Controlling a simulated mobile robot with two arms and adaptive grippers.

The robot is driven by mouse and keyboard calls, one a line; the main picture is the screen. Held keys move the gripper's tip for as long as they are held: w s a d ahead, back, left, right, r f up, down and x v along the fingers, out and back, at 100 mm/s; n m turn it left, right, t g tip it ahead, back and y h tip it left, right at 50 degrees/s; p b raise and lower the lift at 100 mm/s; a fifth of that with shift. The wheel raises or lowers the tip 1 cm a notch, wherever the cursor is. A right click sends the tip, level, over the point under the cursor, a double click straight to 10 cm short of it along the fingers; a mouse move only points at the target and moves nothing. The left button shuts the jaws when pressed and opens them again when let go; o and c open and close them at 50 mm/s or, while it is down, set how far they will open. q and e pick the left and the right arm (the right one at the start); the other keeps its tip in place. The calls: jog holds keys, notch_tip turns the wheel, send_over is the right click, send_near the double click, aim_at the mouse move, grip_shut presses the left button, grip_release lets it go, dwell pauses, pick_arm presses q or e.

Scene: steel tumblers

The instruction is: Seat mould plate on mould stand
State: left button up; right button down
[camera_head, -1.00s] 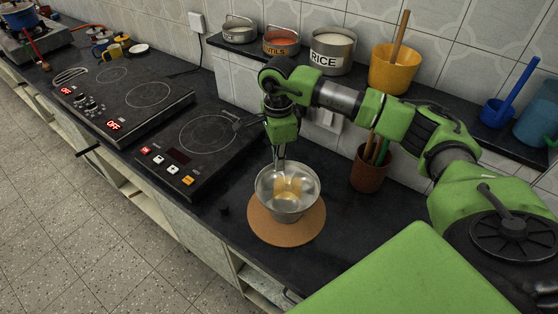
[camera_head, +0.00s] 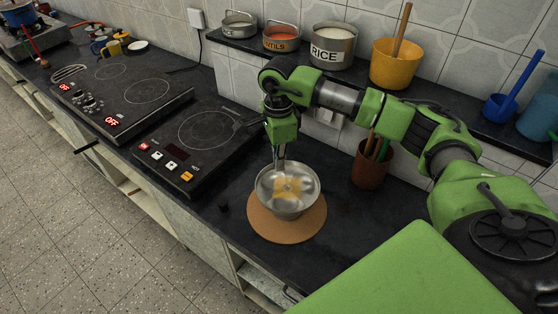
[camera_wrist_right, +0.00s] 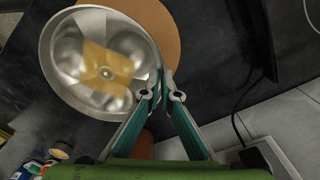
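In the right wrist view the fingertips (camera_wrist_right: 162,94) close on that rim from both sides. A small round knob or hole shows at the plate's centre; I cannot tell which. The mould stand is not clearly visible; the plate hides what is beneath. My left gripper is not in view.
A black induction cooktop (camera_head: 177,160) lies left of the board, with a second one (camera_head: 160,106) beyond. A brown pot of utensils (camera_head: 369,168) stands to the right. A raised shelf behind bears tins and a yellow bucket (camera_head: 397,66).

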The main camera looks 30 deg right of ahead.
aim_at(279, 173)
jog(key=shift+f+b, duration=0.55)
jog(key=shift+f, duration=0.15)
jog(key=shift+f, duration=0.25)
jog(key=shift+f+b, duration=0.6)
jog(key=shift+b, duration=0.1)
jog(key=shift+f, duration=0.35)
jog(key=shift+f+b, duration=0.5)
jog(key=shift+b, duration=0.2)
jog(key=shift+f, duration=0.15)
jog(key=c, duration=2.2)
grip_release()
